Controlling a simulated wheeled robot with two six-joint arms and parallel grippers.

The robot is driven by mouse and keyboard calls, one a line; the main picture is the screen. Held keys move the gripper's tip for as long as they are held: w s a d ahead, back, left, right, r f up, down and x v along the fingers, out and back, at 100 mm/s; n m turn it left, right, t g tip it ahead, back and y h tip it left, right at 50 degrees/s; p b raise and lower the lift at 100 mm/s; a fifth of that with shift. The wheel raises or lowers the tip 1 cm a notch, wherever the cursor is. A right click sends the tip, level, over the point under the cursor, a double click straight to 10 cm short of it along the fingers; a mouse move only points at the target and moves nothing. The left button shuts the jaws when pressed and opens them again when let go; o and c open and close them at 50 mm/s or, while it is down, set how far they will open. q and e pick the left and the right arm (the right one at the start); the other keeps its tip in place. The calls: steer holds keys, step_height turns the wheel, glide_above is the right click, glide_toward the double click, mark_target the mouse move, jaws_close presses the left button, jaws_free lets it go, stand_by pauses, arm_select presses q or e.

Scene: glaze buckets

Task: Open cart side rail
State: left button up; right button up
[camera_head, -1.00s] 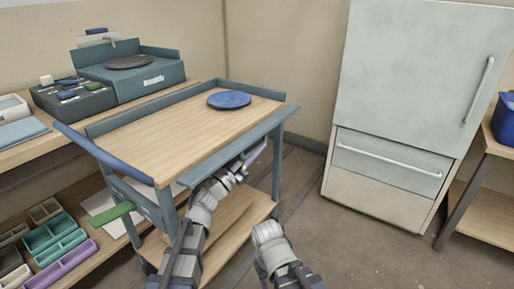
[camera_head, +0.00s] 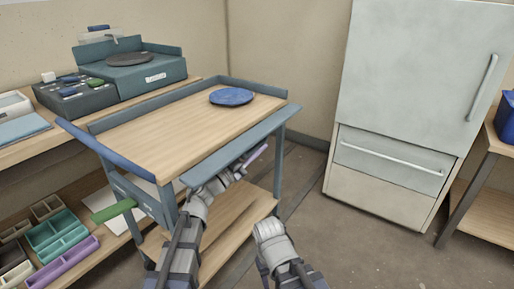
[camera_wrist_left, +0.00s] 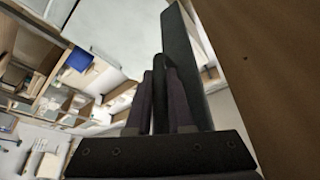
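The cart has a wooden top (camera_head: 175,138) edged with blue-grey rails. The side rail (camera_head: 240,146) on its near right side shows as a broad strip running along that edge. My left gripper (camera_head: 254,157) is just outside and below this rail, its purple fingertips close to the rail's underside.
A blue disc (camera_head: 231,97) lies on the cart's far end. A green handle (camera_head: 114,210) sticks out at the cart's left. A bench with a wheel machine (camera_head: 135,70) stands behind left. A fridge (camera_head: 400,110) stands right, with open floor between.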

arm_select(q)
steer(key=shift+o, duration=0.9)
